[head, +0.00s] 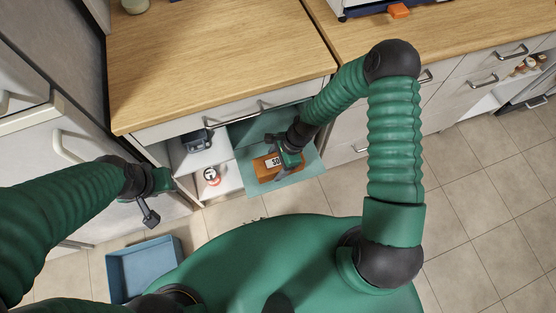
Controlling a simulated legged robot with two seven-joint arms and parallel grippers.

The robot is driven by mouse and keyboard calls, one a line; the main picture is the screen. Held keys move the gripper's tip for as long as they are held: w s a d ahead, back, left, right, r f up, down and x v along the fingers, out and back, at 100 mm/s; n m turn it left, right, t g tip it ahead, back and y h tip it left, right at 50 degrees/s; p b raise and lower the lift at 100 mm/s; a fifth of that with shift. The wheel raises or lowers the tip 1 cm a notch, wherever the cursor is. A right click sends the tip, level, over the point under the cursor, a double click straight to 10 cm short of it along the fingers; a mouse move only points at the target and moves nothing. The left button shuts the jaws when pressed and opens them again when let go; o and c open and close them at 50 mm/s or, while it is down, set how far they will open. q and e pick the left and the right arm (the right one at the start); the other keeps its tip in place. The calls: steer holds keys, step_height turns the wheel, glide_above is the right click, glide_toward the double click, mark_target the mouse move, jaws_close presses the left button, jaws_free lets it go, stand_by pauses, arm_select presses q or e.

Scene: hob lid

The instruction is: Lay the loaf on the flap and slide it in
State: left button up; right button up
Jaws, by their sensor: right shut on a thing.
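The loaf (264,170), an orange-brown block with a white label, is over the teal flap (311,171), which is lowered in front of an open cabinet compartment. My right gripper (288,160) reaches down over the loaf's right end and is shut on it, hiding that end. I cannot tell whether the loaf touches the flap. My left gripper (149,215) is away to the left, above the floor in front of the cabinet; its jaw opening is unclear.
A blue bin (146,268) stands on the floor at lower left. The wooden counter (220,60) overhangs the compartment. Tiled floor at right is clear.

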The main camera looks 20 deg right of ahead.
mark_target(278, 161)
steer(key=shift+w+d+f, duration=0.1)
steer(key=shift+w+d, duration=0.35)
steer(key=shift+w, duration=0.2)
steer(key=shift+w+d+f, duration=0.1)
steer(key=shift+w+d, duration=0.3)
steer(key=shift+w, duration=0.2)
step_height(278, 161, down, 3)
steer(key=shift+f+b, duration=0.15)
steer(key=shift+b, duration=0.4)
steer(key=o, duration=1.8)
